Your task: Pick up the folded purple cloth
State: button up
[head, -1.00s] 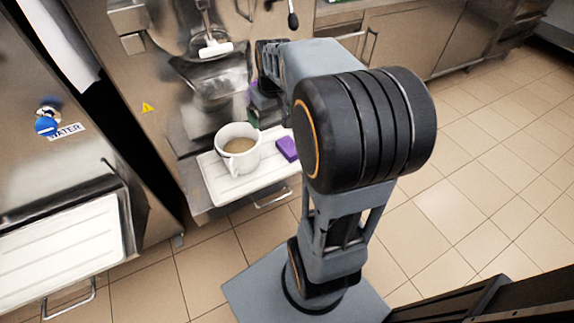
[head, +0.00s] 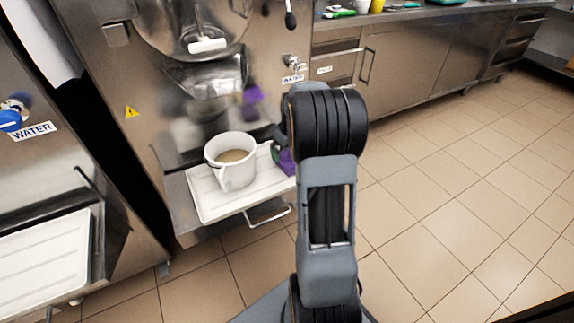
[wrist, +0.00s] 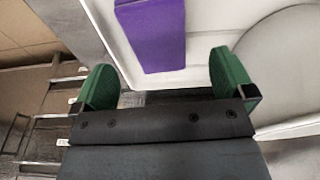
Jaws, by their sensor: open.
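The folded purple cloth (wrist: 152,36) shows at the top of the wrist view as a flat purple block on the white tray (wrist: 195,50). In the head view the cloth (head: 286,163) is at the tray's right end, partly hidden by my arm. My gripper (wrist: 165,80) is open, with its green fingers apart and nothing between them. In the wrist picture the cloth lies just beyond the fingertips, roughly in line with the gap. In the head view my gripper (head: 278,152) is close beside the cloth, mostly hidden behind my arm.
A white pitcher (head: 232,172) of tan liquid stands on the tray left of the cloth. The tray sits on a steel shelf in front of the batch freezer (head: 150,75). A wire handle (head: 268,217) sticks out below. The tiled floor at right is clear.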

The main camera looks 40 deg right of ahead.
aim_at(288, 158)
jog(key=shift+w+d+f+b, duration=0.15)
jog(key=shift+f+b, duration=0.3)
jog(key=shift+f, duration=0.5)
jog(key=shift+w+a+f+b, duration=0.15)
jog(key=shift+f+b, duration=0.3)
jog(key=shift+f, duration=0.5)
jog(key=shift+w+d+f+b, duration=0.2)
jog(key=shift+f+b, duration=0.25)
jog(key=shift+f, duration=0.5)
jog(key=shift+r, duration=0.1)
jog(key=shift+c, duration=0.5)
jog(key=c, duration=0.9)
jog(key=shift+o, duration=0.2)
